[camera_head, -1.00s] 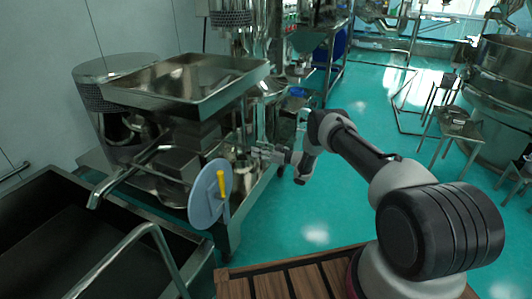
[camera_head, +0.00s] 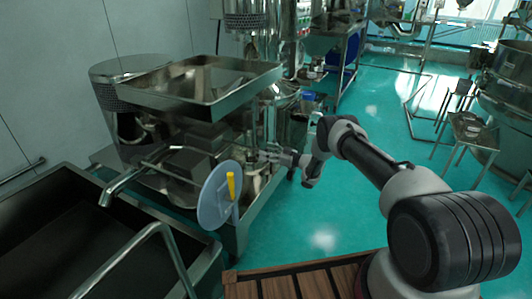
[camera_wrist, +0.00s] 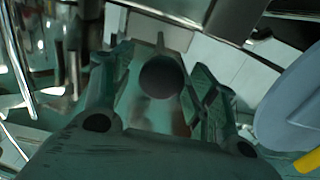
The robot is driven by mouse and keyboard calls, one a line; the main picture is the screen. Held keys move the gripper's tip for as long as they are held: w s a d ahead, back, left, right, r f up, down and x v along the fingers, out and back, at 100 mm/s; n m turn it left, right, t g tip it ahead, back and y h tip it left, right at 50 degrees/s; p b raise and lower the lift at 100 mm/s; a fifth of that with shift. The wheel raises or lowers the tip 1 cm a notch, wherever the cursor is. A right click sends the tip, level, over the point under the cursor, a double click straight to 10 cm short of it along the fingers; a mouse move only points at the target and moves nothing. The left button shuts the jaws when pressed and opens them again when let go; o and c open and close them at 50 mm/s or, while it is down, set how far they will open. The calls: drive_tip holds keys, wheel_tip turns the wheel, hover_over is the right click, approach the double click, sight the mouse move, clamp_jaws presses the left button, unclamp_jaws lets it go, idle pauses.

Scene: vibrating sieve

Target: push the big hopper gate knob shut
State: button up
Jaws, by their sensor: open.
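The big hopper (camera_head: 235,85) is a wide steel tray on the machine at the left of the head view. My gripper (camera_head: 270,153) is beside the machine, below the hopper's right side, pointing left towards it. In the wrist view my gripper (camera_wrist: 160,85) is open, with one finger on each side of a dark round end that looks like the gate knob (camera_wrist: 161,76). I cannot tell whether the fingers touch it. The knob is too small or hidden to make out in the head view.
A blue-grey disc (camera_head: 211,203) with a yellow handle (camera_head: 231,186) stands near my gripper; the disc (camera_wrist: 290,105) fills the wrist view's right edge. A dark open bin (camera_head: 90,245) is at the lower left. The green floor (camera_head: 335,205) right of the machine is clear.

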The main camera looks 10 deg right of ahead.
drive_tip(key=v, duration=1.1)
drive_tip(key=shift+d, duration=0.1)
